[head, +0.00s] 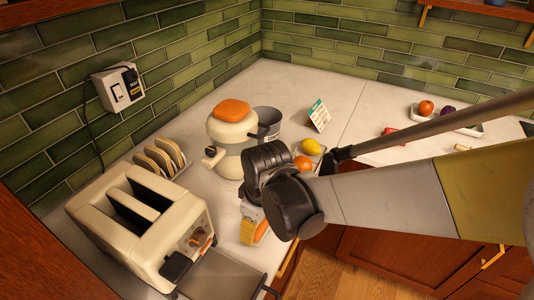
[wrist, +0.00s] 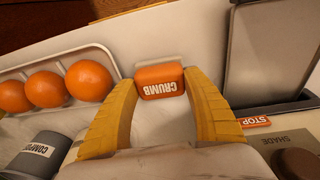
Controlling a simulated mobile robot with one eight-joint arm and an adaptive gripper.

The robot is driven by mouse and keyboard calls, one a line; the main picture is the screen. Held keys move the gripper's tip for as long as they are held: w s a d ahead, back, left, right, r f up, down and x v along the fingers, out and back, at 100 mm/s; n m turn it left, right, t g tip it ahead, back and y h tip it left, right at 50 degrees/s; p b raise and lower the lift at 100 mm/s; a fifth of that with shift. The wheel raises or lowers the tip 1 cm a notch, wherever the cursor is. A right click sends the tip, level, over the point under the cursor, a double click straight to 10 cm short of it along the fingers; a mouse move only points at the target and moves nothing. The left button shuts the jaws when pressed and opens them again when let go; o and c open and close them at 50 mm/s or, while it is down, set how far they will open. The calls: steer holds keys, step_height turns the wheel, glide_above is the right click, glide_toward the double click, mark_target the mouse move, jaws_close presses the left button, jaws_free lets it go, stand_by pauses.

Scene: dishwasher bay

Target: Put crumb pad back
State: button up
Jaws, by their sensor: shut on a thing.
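The crumb pad (wrist: 161,80) is a small orange block marked CRUMB. My gripper (wrist: 160,87) is shut on it, with a yellow finger on each side. In the head view my gripper (head: 253,231) is low over the counter to the right of the toaster, and the orange pad (head: 262,230) shows beside a yellow finger. The cream toaster (head: 135,225) stands at the left. A flat grey tray (head: 222,276) reaches out from its front; it also shows in the wrist view (wrist: 272,50). My wrist hides part of the counter.
A cream appliance (head: 232,135) carries an orange pad (head: 231,110) on top. Toast slices stand in a rack (head: 181,167). The wrist view shows oranges on a white tray (wrist: 52,66) and a grey container (wrist: 38,152) at left. The counter's front edge runs close by.

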mark_target(261, 231)
steer(key=o, duration=1.3)
steer(key=shift+f, duration=0.1)
steer(key=shift+o, duration=0.2)
step_height(261, 231, up, 12)
steer(key=s+d+p, duration=0.1)
steer(key=s+p, duration=0.1)
steer(key=p, duration=0.3)
steer(key=s+d+r+m+t, duration=0.1)
steer(key=d+m, duration=0.5)
steer(key=d, duration=0.6)
steer(key=s+d+r+m+t+h, duration=0.1)
steer(key=s+d+r+m+t, duration=0.1)
steer(key=d+r+m+t, duration=0.2)
steer(key=d+m, duration=0.3)
steer(key=d, duration=0.5)
steer(key=shift+s+d+r+t, duration=0.2)
steer(key=shift+d+t, duration=0.05)
steer(key=shift+t, duration=0.15)
